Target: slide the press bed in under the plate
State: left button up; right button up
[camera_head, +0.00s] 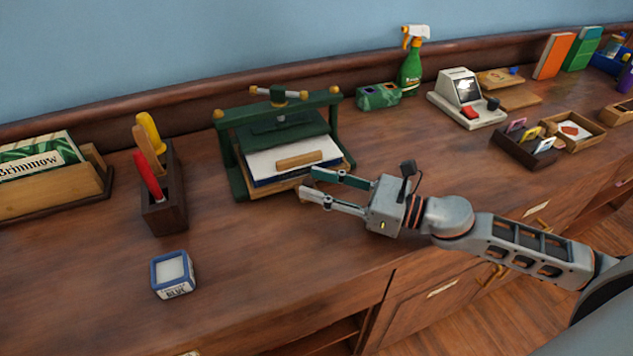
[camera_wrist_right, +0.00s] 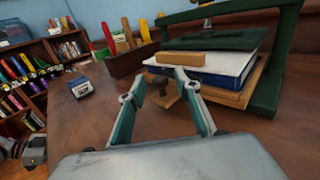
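The green press (camera_head: 228,155) stands on the counter. Its dark green plate (camera_head: 290,137) hangs below the crossbar and also shows in the right wrist view (camera_wrist_right: 215,41). The wooden press bed (camera_head: 268,188) sticks out toward the front; its edge shows in the right wrist view (camera_wrist_right: 233,98). On it lies a blue-edged white book or stack (camera_head: 262,162) with a small wooden block (camera_head: 299,159) on top. My right gripper (camera_head: 309,182) is open at the bed's front edge. A brown knob (camera_wrist_right: 166,99) shows between its fingers; contact cannot be told.
A blue ink box (camera_head: 173,275) and a tool holder (camera_head: 163,190) stand to the left. A green box (camera_head: 378,97), spray bottle (camera_head: 411,65) and card machine (camera_head: 463,97) stand to the right. The counter in front of the press is clear.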

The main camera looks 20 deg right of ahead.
aim_at(306, 167)
jog(key=shift+w+a, duration=0.25)
jog(key=shift+a, duration=0.05)
grip_shut()
jog(key=shift+w, duration=2.3)
jog(key=shift+w+r, duration=0.1)
jog(key=shift+w, duration=0.05)
jog(key=shift+c, duration=1.2)
grip_release()
jog(key=shift+o, duration=1.2)
jog(key=shift+w+a, duration=0.1)
jog(key=shift+w, duration=0.1)
jog(key=shift+s+d+f, duration=0.2)
jog(key=shift+s+d, duration=0.25)
jog(key=shift+s, duration=0.1)
jog(key=v, duration=1)
jog(key=shift+s+d+r, duration=0.1)
jog(key=shift+s+d, duration=0.15)
jog(key=shift+d, duration=0.05)
